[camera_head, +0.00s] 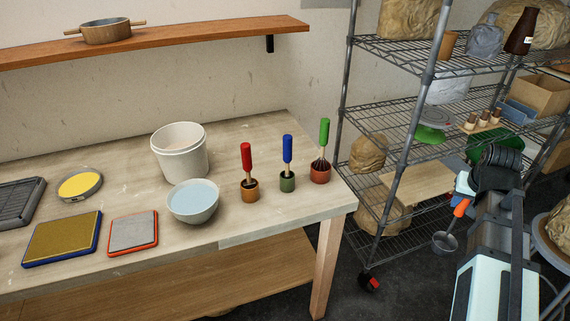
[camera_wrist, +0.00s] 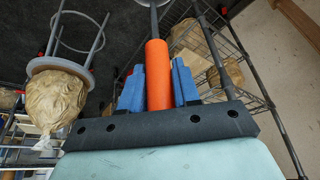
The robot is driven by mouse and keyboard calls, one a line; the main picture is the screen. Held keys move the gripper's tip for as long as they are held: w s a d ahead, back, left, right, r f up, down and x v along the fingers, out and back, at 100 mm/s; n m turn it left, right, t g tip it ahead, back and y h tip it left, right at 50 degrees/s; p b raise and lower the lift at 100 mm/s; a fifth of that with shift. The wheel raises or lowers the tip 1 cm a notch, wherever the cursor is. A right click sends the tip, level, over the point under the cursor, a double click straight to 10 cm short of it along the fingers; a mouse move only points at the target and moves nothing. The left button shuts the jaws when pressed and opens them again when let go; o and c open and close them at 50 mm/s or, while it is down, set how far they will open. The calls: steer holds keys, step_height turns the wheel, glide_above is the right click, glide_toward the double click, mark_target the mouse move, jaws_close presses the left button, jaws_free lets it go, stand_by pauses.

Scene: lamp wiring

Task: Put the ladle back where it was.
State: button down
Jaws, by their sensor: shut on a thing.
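The ladle (camera_head: 445,241) has an orange handle and a grey metal bowl. My gripper (camera_head: 464,193) is shut on its handle at the right of the head view, in front of the wire shelving. The bowl hangs down and to the left, off to the right of the table and above the floor. In the wrist view, the orange handle (camera_wrist: 158,72) lies between the two blue fingers of my gripper (camera_wrist: 158,90). The handle runs up and away there, and the bowl is mostly cut off at the top edge.
The table (camera_head: 110,185) holds a white bucket (camera_head: 182,160), a pale blue bowl (camera_head: 193,203) and three small pots with red, blue and green handled tools (camera_head: 287,165). Wire shelving (camera_head: 400,105) stands behind. A wall shelf (camera_head: 190,40) carries a pot. A stool (camera_wrist: 65,60) shows in the wrist view.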

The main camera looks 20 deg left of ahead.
mark_target(459, 212)
steer(key=shift+n, duration=0.5)
steer(key=x, duration=0.6)
steer(key=shift+d+f, duration=0.2)
steer(key=shift+d, duration=0.2)
steer(key=w+a+r+n+y, duration=0.15)
steer(key=w+a+r, duration=0.3)
steer(key=a, duration=0.75)
steer(key=w+a+r+n, duration=0.2)
steer(key=w+a+r, duration=0.3)
steer(key=a, duration=0.8)
steer(key=w+a+r+n+y, duration=0.15)
steer(key=w+a+r, duration=0.35)
steer(key=a, duration=0.7)
steer(key=s+a+r+n+g, duration=0.1)
steer(key=s+a+r, duration=0.1)
steer(key=a, duration=0.6)
steer(key=s+a+r+n, duration=0.1)
steer(key=a+r, duration=0.1)
steer(key=a, duration=0.7)
steer(key=s+a+r+n+g, duration=0.1)
steer(key=s+a+n, duration=0.1)
steer(key=s+a, duration=0.6)
steer(key=s+a+r+n, duration=0.1)
steer(key=s+a+r, duration=0.1)
steer(key=s+a, duration=0.65)
steer(key=x, duration=0.9)
steer(key=shift+w+f+y, duration=0.15)
steer(key=shift+f+y, duration=0.1)
steer(key=shift+y, duration=0.15)
steer(key=shift+f, duration=0.15)
